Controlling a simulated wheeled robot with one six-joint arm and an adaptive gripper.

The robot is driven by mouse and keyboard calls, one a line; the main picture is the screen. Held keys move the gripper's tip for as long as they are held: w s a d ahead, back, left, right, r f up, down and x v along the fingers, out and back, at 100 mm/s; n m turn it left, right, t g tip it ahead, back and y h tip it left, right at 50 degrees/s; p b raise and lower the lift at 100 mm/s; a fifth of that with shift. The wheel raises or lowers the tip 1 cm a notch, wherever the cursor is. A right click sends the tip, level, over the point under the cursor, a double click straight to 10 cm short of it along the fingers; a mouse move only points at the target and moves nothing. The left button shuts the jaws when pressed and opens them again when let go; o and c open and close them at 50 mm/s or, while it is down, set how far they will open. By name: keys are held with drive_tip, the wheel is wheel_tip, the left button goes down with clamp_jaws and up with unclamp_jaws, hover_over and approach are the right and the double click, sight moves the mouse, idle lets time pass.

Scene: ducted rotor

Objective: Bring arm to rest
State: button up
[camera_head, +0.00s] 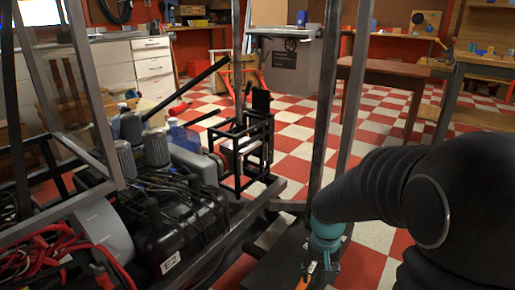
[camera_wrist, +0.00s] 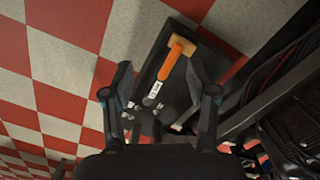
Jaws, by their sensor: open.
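My arm comes in from the right in the head view, its teal wrist (camera_head: 325,238) low beside a metal frame post. My gripper (camera_wrist: 159,66) is open in the wrist view, with one finger on each side of the picture's middle. No object is held between the fingers. A hammer-like tool (camera_wrist: 172,68) with a tan head and an orange and dark handle lies on a dark flat surface (camera_wrist: 152,58), seen between the fingers. I cannot tell how far the fingers are from it.
A metal frame (camera_head: 93,90) with engine parts (camera_head: 182,215) and red cables (camera_head: 50,255) fills the left. A wooden table (camera_head: 395,72) and a grey cabinet (camera_head: 290,65) stand behind. The red and white checkered floor (camera_head: 375,125) is open between them.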

drive_tip(key=s+r+t+p, duration=0.2)
drive_tip(key=s+r, duration=0.3)
drive_tip(key=r, duration=0.3)
drive_tip(key=s+r+t+p, duration=0.2)
drive_tip(key=s+r+p, duration=0.1)
drive_tip(key=r, duration=0.5)
drive_tip(key=s+r+n+t+p, duration=0.1)
drive_tip(key=s+r+t+p, duration=0.1)
drive_tip(key=s+r, duration=0.4)
wheel_tip(320, 180, up, 3)
drive_tip(key=shift+s+p, duration=0.35)
